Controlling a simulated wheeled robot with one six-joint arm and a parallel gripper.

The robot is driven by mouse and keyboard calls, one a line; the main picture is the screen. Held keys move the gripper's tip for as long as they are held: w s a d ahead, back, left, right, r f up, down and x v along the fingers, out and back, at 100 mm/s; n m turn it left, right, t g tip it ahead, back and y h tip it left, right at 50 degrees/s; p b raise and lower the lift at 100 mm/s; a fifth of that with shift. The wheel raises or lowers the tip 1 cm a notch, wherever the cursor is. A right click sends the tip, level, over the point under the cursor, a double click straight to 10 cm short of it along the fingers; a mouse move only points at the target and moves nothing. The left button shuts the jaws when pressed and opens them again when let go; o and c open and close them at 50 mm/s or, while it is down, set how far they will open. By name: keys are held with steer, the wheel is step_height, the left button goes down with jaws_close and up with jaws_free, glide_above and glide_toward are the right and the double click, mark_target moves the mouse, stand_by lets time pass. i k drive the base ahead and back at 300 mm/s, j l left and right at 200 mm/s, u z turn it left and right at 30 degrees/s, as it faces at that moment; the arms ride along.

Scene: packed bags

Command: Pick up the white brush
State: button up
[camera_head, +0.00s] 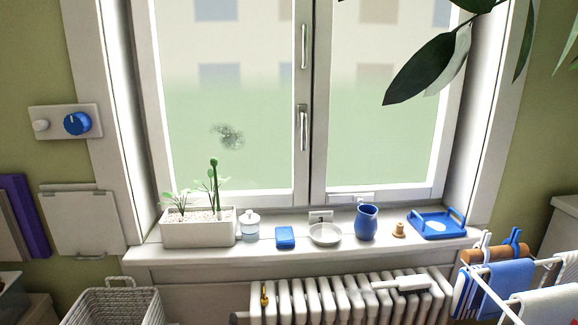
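A white brush-like object (403,283) with a thin handle pointing left and a wider block at its right end lies on top of the white ribbed radiator (330,302), toward its right side. I take it to be the white brush; its bristles cannot be made out. My gripper is not in view.
Above the radiator, the windowsill (190,251) holds a planter (198,234), a jar (250,228), a blue box (285,237), a white dish (325,235), a blue jug (366,223) and a blue tray (438,224). A drying rack (530,298) stands close right; a basket (115,308) is lower left.

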mark_target(410, 284)
steer(key=i+l+z, duration=0.15)
steer(key=i+z, duration=0.8)
steer(key=i, duration=0.15)
